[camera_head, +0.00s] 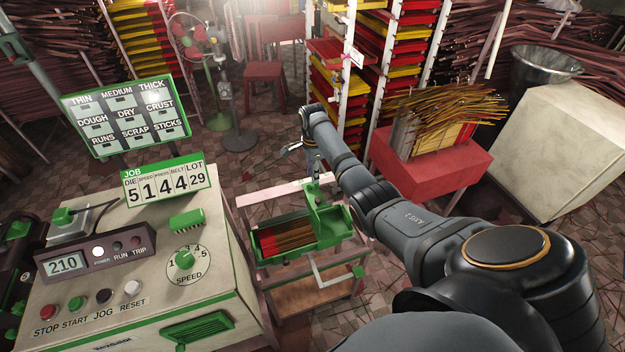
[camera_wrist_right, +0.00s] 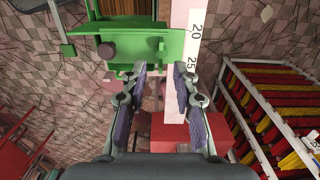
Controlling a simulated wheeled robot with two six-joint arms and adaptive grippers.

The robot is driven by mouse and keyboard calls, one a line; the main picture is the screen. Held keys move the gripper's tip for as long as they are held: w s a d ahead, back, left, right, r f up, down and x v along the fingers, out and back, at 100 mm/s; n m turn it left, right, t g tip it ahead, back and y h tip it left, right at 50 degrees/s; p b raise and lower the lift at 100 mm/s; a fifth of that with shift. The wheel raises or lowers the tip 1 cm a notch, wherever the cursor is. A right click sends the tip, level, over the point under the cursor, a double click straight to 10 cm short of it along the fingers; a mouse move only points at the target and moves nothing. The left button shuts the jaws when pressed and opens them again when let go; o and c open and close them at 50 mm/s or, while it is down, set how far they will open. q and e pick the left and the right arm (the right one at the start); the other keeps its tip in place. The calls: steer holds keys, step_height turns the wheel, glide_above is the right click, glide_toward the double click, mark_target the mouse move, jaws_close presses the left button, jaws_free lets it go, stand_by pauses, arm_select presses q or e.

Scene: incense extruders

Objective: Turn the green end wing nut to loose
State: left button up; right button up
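A green tray (camera_head: 268,246) holding brown and red sticks stands on a low cart, with a green end block (camera_head: 331,222) at its right. In the right wrist view, the end block (camera_wrist_right: 135,42) has a dark round knob (camera_wrist_right: 107,50) and a small upright green piece (camera_wrist_right: 161,50), which looks like the wing nut. My right gripper (camera_head: 316,180) is above the block's far side. In the wrist view its fingers (camera_wrist_right: 160,73) are apart and empty, with the green piece just beyond, between the tips. I cannot tell whether they touch it. My left gripper is not in view.
A pale ruler (camera_wrist_right: 190,45) runs beside the tray. A pale bar ends in another green knob (camera_head: 358,271). The control machine (camera_head: 130,235) stands left of the cart. A red box (camera_head: 430,165) and stick racks (camera_head: 340,85) stand beyond.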

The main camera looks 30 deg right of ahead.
step_height(320, 180, down, 4)
steer(key=shift+f, duration=0.2)
steer(key=shift+w+f, duration=0.1)
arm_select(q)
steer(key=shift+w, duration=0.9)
arm_select(e)
jaws_close()
